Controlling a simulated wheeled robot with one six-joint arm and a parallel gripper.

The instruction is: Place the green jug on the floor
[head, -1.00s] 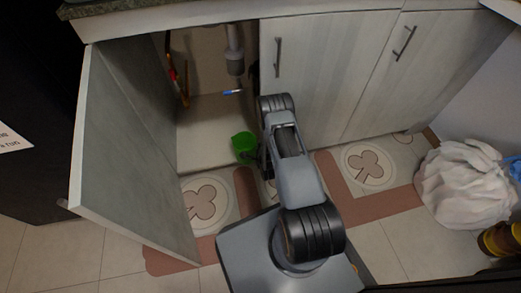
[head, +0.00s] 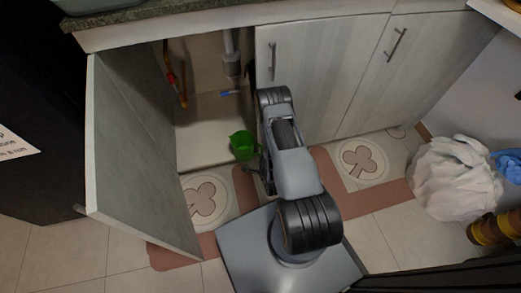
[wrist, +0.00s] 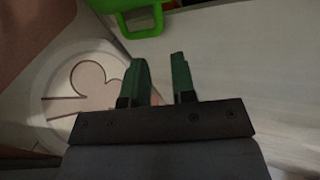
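The green jug (head: 243,145) stands inside the open cabinet, near the front edge of its bottom panel. In the wrist view, the lower part and handle of the green jug (wrist: 145,15) show at the top edge; the rest is out of frame. My gripper (wrist: 163,60) has two dark green fingers with a clear gap and nothing between them. Its tips are below the jug's handle in the picture, apart from it. In the head view, my gripper (head: 257,172) is partly hidden by my arm, just right of and below the jug. The floor (head: 210,197) lies in front of the cabinet.
The cabinet door (head: 130,150) is swung open on the left. A closed door (head: 305,80) is on the right. Pipes (head: 232,60) and a small blue item (head: 230,93) are inside. A patterned mat (head: 332,180) covers the floor; a white bag (head: 455,180) stands at right.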

